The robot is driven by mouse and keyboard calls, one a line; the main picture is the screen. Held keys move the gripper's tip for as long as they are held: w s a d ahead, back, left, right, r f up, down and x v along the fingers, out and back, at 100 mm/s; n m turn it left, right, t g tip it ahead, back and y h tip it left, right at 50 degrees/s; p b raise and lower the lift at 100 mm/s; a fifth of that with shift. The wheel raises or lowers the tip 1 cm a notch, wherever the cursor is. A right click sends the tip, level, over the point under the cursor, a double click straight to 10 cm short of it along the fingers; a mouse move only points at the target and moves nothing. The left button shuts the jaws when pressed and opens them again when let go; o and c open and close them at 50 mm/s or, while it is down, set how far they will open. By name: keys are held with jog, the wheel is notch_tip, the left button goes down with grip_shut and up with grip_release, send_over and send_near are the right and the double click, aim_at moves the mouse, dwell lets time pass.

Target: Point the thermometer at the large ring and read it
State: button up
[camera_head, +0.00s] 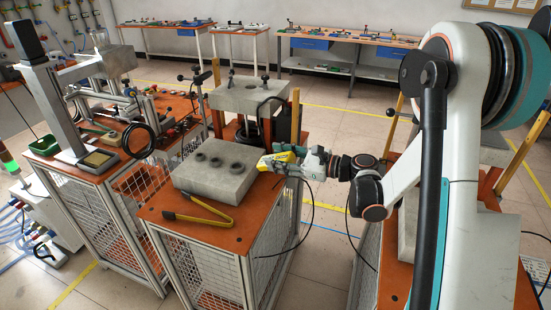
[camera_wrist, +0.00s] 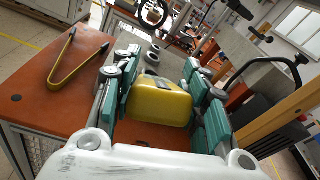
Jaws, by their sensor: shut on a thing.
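A yellow thermometer (camera_head: 275,161) is held in my gripper (camera_head: 300,162), beside the right end of a grey block (camera_head: 205,185). In the wrist view the thermometer's yellow body (camera_wrist: 158,102) sits between the green finger pads of my gripper (camera_wrist: 160,104), which are shut on it. Three dark rings lie in a row on the block's top: a left ring (camera_head: 200,157), a middle ring (camera_head: 216,162) and a right ring (camera_head: 237,168). The right one looks slightly larger, but sizes are hard to tell. The thermometer's display is not readable in either view.
Yellow tongs (camera_head: 199,218) lie on the orange table top (camera_head: 180,230) in front of the block; they also show in the wrist view (camera_wrist: 72,62). A press-like frame with a grey slab (camera_head: 247,96) stands behind. Another equipment bench (camera_head: 75,163) is at left.

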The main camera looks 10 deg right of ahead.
aim_at(279, 157)
dwell(0.3)
notch_tip(279, 157, up, 9)
jog(key=p, duration=0.5)
jog(key=shift+r+p, duration=0.15)
jog(key=shift+p, duration=0.15)
jog(key=shift+f, duration=0.2)
